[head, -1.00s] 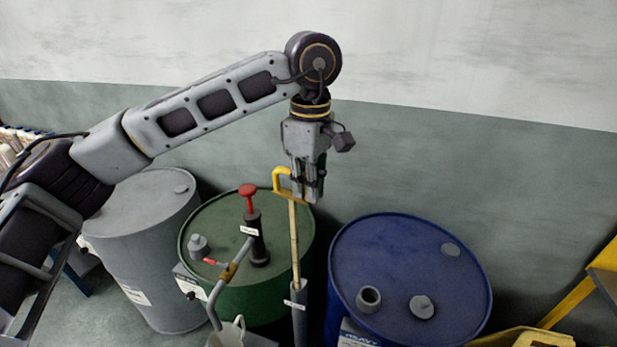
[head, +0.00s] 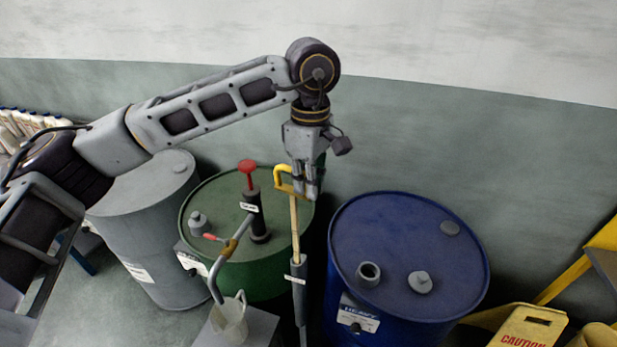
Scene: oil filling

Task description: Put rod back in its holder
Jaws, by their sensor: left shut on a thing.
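The rod (head: 294,222) is a thin pale yellow dipstick with a bent yellow handle (head: 281,177) at its top. My left gripper (head: 308,192) points down and is shut on the handle, beside the top of the rod. The rod stands nearly upright. Its lower end meets the top of the grey tube-like holder (head: 299,285) in front of the green drum and appears to be inside it. The rod's lower part is hidden. My right gripper is not in view.
A green drum (head: 275,280) with a red-topped pump (head: 249,168) stands behind the rod. A blue drum (head: 395,225) is to the right, a grey drum (head: 140,215) to the left. A pale jug (head: 229,322) stands low in front. A yellow caution sign (head: 530,328) is at lower right.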

